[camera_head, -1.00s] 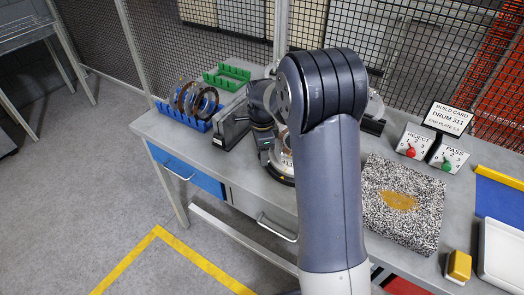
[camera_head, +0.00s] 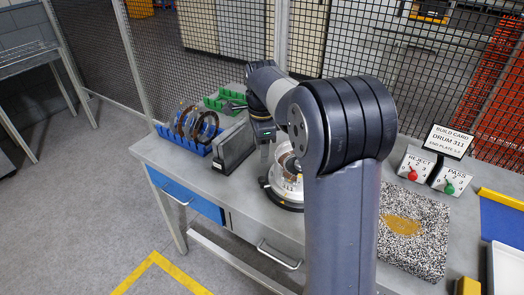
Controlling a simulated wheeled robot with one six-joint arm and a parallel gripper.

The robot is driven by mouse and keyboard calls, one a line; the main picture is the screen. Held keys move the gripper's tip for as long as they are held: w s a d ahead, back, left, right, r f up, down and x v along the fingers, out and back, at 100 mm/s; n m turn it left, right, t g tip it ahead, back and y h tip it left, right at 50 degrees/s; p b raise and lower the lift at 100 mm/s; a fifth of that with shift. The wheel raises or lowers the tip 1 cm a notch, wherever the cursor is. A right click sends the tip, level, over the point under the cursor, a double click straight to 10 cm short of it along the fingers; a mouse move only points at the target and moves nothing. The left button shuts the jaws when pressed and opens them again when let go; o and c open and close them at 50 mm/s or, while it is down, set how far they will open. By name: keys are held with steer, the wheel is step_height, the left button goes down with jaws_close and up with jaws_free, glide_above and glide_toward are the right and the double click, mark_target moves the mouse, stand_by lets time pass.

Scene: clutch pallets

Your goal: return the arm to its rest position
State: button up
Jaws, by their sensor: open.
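My arm (camera_head: 340,220) rises from the bottom of the head view, bends at a large elbow, and reaches back left over the bench. My gripper (camera_head: 268,149) hangs at its far end, just left of and above a round metal drum assembly (camera_head: 287,187). It is open, and I see nothing held in it. Its fingers are small in the picture and partly hidden. My arm covers part of the bench behind and to the right of the drum.
A blue rack (camera_head: 186,143) with rings, a green bin (camera_head: 222,101) and a dark upright holder (camera_head: 235,147) stand at left. Reject and pass boxes (camera_head: 415,164) (camera_head: 452,182), a build card (camera_head: 449,142) and a speckled mat (camera_head: 418,249) lie at right. Mesh fencing (camera_head: 410,60) backs the bench.

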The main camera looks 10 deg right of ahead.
mark_target(264, 182)
steer(key=shift+f, duration=0.1)
step_height(264, 182, down, 11)
steer(key=shift+r+p, duration=0.15)
steer(key=shift+p, duration=0.55)
steer(key=shift+s, duration=0.15)
steer(key=shift+r, duration=0.1)
steer(key=shift+w+r, duration=0.2)
step_height(264, 182, up, 10)
steer(key=b, duration=0.2)
step_height(264, 182, down, 11)
steer(key=shift+s+r+p, duration=0.1)
steer(key=shift+p, duration=0.95)
steer(key=shift+s+d+r+n, duration=0.1)
steer(key=shift+s+n, duration=0.45)
steer(key=shift+n, duration=0.05)
